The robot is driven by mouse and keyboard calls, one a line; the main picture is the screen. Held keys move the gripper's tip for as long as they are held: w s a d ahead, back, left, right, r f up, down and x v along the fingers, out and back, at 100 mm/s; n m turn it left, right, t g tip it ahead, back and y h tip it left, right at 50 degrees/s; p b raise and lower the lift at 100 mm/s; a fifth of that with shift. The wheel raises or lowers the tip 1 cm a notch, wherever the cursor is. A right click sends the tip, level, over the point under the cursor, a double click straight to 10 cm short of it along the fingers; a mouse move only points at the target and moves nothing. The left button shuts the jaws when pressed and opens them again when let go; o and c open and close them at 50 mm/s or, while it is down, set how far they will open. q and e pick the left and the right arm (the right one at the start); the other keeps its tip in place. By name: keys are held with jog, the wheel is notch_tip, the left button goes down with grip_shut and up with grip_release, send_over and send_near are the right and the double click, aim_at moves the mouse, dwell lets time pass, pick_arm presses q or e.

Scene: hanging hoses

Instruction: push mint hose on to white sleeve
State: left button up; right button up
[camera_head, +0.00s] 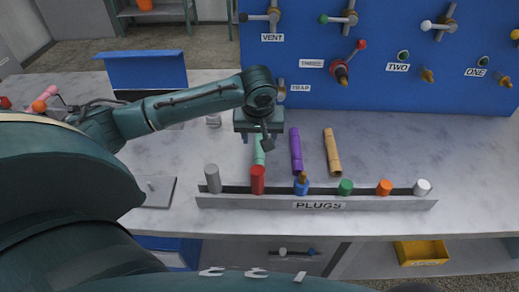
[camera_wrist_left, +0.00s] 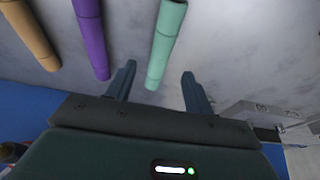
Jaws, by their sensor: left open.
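The mint hose (camera_head: 259,150) lies on the grey worktop, partly hidden under my left gripper (camera_head: 262,143). In the left wrist view the mint hose (camera_wrist_left: 166,42) is a short tube, its near end between the open fingers of my left gripper (camera_wrist_left: 158,72). The fingers stand apart on both sides of it, and no contact shows. A white-ended fitting (camera_head: 427,25) sticks out of the blue panel at upper right; I cannot tell if it is the white sleeve. My right gripper is not in view.
A purple hose (camera_head: 296,151) and an orange-tan hose (camera_head: 332,152) lie beside the mint one. The PLUGS rack (camera_head: 318,205) with several coloured plugs stands in front. The blue panel (camera_head: 385,85) with fittings rises behind. The worktop is clear at right.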

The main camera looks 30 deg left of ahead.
aim_at(260, 147)
pick_arm(q)
jog(key=x, duration=0.5)
jog(key=shift+w+f, duration=0.15)
jog(key=shift+f, duration=0.15)
jog(key=c, duration=1.1)
